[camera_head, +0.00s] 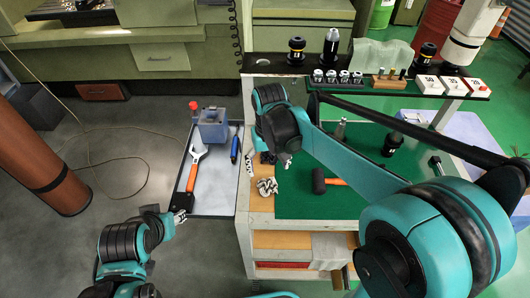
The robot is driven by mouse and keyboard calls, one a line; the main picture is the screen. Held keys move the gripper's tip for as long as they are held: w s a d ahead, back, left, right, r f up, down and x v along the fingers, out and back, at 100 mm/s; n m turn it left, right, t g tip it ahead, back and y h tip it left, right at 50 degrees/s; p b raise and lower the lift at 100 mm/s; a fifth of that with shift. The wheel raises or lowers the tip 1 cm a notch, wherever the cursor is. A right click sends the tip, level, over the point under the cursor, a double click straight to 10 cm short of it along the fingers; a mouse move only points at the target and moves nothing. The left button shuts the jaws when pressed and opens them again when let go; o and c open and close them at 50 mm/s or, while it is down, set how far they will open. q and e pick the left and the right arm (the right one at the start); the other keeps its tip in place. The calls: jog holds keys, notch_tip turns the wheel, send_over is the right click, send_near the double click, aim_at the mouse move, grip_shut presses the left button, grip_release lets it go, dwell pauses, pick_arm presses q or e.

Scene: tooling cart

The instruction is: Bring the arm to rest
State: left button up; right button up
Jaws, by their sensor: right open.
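My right gripper (286,159) is at the end of the teal arm that comes in from the right and bends down over the cart's left part. It is small in the picture, open, and no object shows between its fingers. My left gripper (181,215) is low at the left, near the front edge of the side tray (215,203). Its fingers are too small and dark to tell open from shut. The tooling cart (262,233) has a green mat (300,204) on top, partly hidden by my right arm.
A black-headed mallet (319,181) and a crumpled pale item (267,187) lie near the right gripper. The side tray holds an orange-handled wrench (194,169), a blue-grey block (212,126) and a blue tool (235,149). A rear shelf (290,64) carries tool holders and numbered boxes (428,84).

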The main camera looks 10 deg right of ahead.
jog(key=s+d+t, duration=0.3)
jog(key=s+d, duration=0.1)
jog(key=s, duration=0.2)
jog(key=s+d+r+m+t, duration=0.1)
jog(key=s+d+t, duration=0.2)
jog(key=s, duration=0.3)
jog(key=shift+s+d+r+t, duration=0.3)
jog(key=shift+d+t, duration=0.1)
jog(key=shift+t, duration=0.1)
dwell(0.4)
